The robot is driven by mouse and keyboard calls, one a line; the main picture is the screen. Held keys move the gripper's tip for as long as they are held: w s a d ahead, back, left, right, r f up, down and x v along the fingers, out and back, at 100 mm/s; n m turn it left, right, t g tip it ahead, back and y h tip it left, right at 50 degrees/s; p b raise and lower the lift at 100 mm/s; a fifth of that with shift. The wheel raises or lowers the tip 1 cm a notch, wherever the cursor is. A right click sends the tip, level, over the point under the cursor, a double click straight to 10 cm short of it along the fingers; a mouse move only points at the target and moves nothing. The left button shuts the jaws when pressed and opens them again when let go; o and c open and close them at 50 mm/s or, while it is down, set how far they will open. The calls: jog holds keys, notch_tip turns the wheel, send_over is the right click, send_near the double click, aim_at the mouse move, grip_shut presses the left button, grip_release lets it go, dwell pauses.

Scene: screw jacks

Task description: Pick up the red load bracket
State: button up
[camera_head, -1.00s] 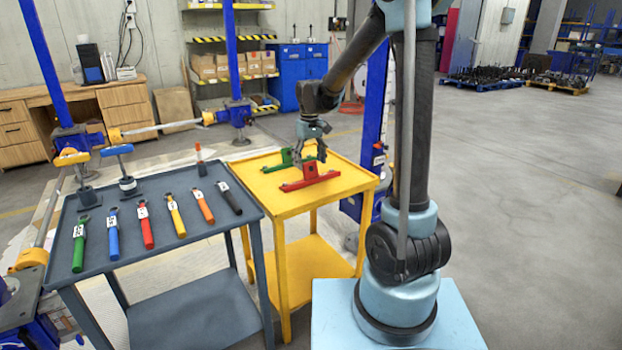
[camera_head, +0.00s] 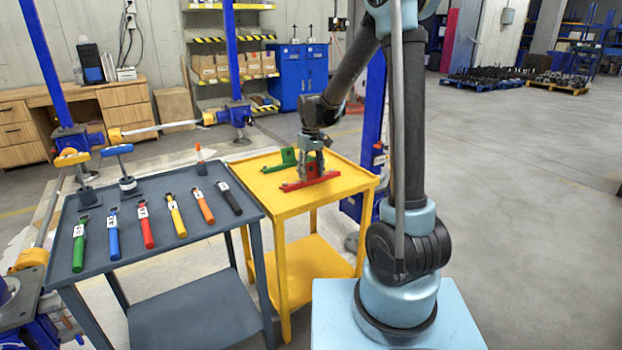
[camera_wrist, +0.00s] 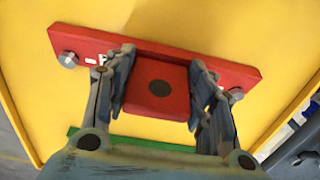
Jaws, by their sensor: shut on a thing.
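The red load bracket (camera_head: 328,178) lies on the top of the yellow cart (camera_head: 290,203). In the wrist view its long red base (camera_wrist: 205,66) and its raised red block with a dark round hole (camera_wrist: 157,90) show. My gripper (camera_head: 311,170) points down at the bracket. In the wrist view my gripper (camera_wrist: 160,85) has one finger on each side of the raised block and is shut on it. The bracket looks to be at the cart top; any gap beneath it cannot be told.
A green bracket (camera_head: 282,164) sits just behind the red one on the yellow cart, and its edge (camera_wrist: 130,140) shows under my gripper. A grey cart (camera_head: 160,253) at the left holds several coloured-handled tools. A blue post (camera_head: 372,130) stands right behind the yellow cart.

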aim_at(311, 167)
dwell(0.3)
notch_tip(311, 167, up, 18)
dwell(0.7)
